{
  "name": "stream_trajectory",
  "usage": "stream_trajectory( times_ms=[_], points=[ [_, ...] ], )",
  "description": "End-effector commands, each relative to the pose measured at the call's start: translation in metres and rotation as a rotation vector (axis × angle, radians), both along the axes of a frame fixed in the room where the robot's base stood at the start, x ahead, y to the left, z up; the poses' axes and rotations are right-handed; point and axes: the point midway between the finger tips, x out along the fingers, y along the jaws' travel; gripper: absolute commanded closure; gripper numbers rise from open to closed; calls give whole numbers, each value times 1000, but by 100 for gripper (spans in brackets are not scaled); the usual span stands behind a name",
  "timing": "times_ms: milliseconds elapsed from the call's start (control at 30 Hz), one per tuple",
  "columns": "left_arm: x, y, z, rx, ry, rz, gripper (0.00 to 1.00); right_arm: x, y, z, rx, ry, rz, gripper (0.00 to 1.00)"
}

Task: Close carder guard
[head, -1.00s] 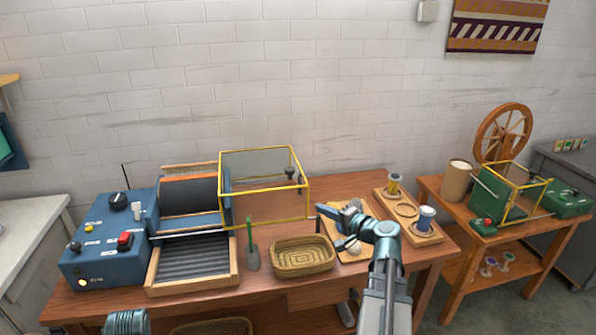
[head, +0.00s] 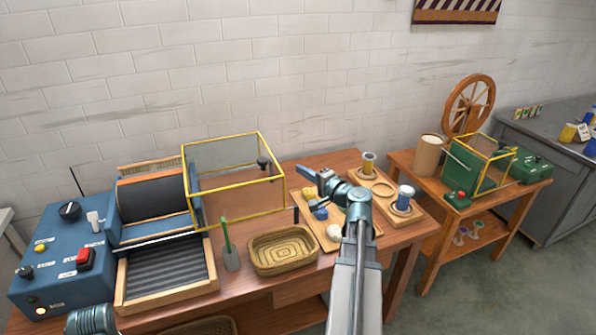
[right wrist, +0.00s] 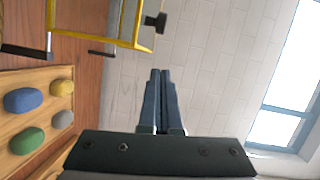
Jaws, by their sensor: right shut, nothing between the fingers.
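The carder's guard (head: 236,212) is a clear box with a yellow frame. It stands to the right of the dark carding drum (head: 150,196), which is uncovered. A black knob (head: 263,161) sits at the guard's right end; it also shows in the right wrist view (right wrist: 157,22). My right gripper (head: 303,172) is shut and empty, to the right of the guard and apart from the knob. Its closed fingers (right wrist: 160,75) point toward the wall in the right wrist view. Part of my left arm shows at the lower left; its gripper is out of view.
A blue control box (head: 62,255) with a red switch stands left of the drum. A spool rack (head: 385,178) stands on the right.

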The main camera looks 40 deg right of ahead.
Motion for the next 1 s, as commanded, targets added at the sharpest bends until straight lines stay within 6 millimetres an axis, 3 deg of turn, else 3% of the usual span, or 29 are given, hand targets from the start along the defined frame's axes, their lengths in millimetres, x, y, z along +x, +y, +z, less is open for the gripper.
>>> stream_trajectory(
  times_ms=[100, 367, 600, 1000],
  points=[
    [0, 0, -3, 0, 0, 0, 7, 29, -4, -3, -1, 0, 4, 100],
    [0, 0, -8, 0, 0, 0, 7, 78, -8, -8, 0, 1, 2, 100],
    [0, 0, -11, 0, 0, 0, 7, 97, 15, -11, 0, 0, 1, 100],
    [0, 0, -11, 0, 0, 0, 7, 103, 20, -11, 0, 0, 0, 100]
  ],
)
